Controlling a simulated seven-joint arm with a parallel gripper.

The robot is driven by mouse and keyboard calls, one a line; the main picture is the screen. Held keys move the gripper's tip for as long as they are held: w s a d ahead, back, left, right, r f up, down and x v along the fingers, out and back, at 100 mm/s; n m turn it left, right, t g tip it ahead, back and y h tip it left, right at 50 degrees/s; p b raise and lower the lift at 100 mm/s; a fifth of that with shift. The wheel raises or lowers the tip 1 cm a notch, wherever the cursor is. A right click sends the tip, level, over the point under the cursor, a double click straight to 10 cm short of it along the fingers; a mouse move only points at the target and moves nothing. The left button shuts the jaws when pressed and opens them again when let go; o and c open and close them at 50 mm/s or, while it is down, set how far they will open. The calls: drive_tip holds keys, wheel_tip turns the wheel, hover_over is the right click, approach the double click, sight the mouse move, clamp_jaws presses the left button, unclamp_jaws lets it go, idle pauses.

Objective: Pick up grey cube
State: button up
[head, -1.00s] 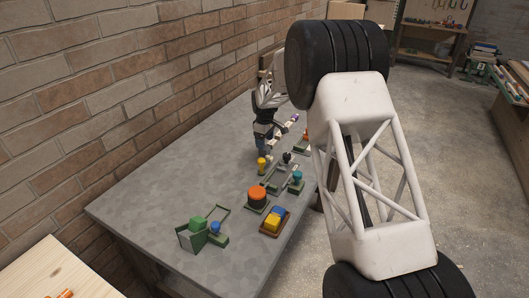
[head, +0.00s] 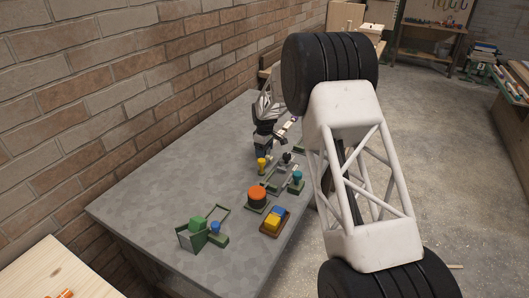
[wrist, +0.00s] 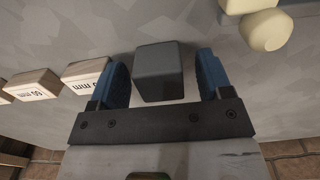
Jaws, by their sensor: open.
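The grey cube (wrist: 160,78) shows in the wrist view, resting on the grey tabletop. My gripper (wrist: 164,60) is open, with one blue finger on each side of the cube. The cube lies between the fingers, with a narrow gap on the left and a gap on the right. In the head view my gripper (head: 262,150) is low over the far part of the table (head: 150,190), close to its surface. The cube cannot be made out there.
Wooden labelled blocks (wrist: 85,72) lie left of the gripper in the wrist view. A pale yellow rounded object (wrist: 262,30) is at upper right. In the head view, a yellow knob (head: 262,164), an orange cylinder (head: 257,193) and other coloured pieces stand nearer. A brick wall (head: 130,80) borders the table.

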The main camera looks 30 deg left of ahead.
idle(0.3)
drive_tip(key=c, duration=1)
drive_tip(key=shift+r, duration=0.15)
drive_tip(key=shift+r, duration=4.85)
